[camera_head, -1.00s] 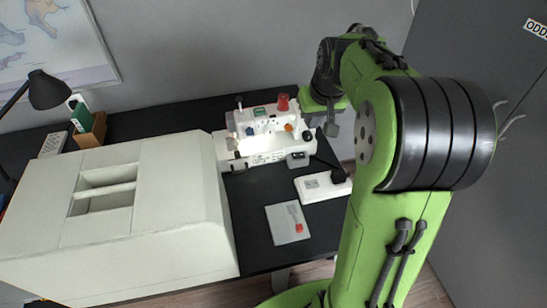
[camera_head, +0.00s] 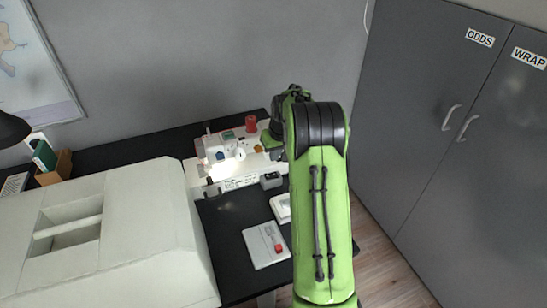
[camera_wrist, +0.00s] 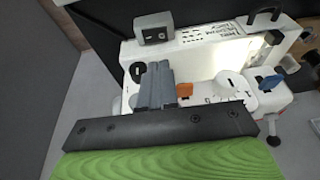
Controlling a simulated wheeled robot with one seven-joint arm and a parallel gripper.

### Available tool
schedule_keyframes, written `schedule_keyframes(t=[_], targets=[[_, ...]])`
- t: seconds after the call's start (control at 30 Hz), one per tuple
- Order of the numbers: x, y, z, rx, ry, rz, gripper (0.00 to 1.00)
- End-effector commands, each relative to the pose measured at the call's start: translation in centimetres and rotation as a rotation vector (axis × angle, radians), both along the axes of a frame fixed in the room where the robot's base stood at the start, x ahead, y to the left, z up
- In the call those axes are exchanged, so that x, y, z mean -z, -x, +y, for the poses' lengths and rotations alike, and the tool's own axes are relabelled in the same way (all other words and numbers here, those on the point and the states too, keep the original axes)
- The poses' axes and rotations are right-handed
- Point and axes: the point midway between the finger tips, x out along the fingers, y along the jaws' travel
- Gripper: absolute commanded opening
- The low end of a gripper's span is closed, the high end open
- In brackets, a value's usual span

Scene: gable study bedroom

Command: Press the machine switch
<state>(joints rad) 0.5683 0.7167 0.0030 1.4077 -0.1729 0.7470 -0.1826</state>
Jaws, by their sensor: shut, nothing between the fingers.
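The white sewing machine (camera_head: 230,165) stands on the black desk, its lamp lit at the needle end. It fills much of the wrist view (camera_wrist: 200,62), with a white dial, an orange lever and a blue knob. A small grey box with a dark rocker switch (camera_wrist: 153,28) sits at the machine's edge, and the box also shows in the head view (camera_head: 271,180). My gripper (camera_wrist: 158,72) is shut and empty over the machine's end, pointing toward the switch box but apparently short of it. In the head view my arm largely hides the gripper.
A large white cover-like block (camera_head: 130,235) fills the desk's left side. A grey card with a red patch (camera_head: 262,246) and a white box (camera_head: 281,207), partly hidden by my arm, lie in front of the machine. Grey cabinets (camera_head: 460,150) stand at right.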

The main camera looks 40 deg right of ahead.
Motion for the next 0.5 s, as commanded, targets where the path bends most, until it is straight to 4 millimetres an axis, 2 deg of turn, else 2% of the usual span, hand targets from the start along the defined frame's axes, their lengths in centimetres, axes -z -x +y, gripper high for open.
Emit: schedule_keyframes(t=[0.03,0.3,0.5], targets=[[1.5,-0.3,0.1,-0.002,-0.003,0.003,0.00],[7.1,-1.9,0.0,-0.003,-0.002,0.002,0.00],[9.8,-1.9,0.3,-0.002,-0.001,0.001,0.00]])
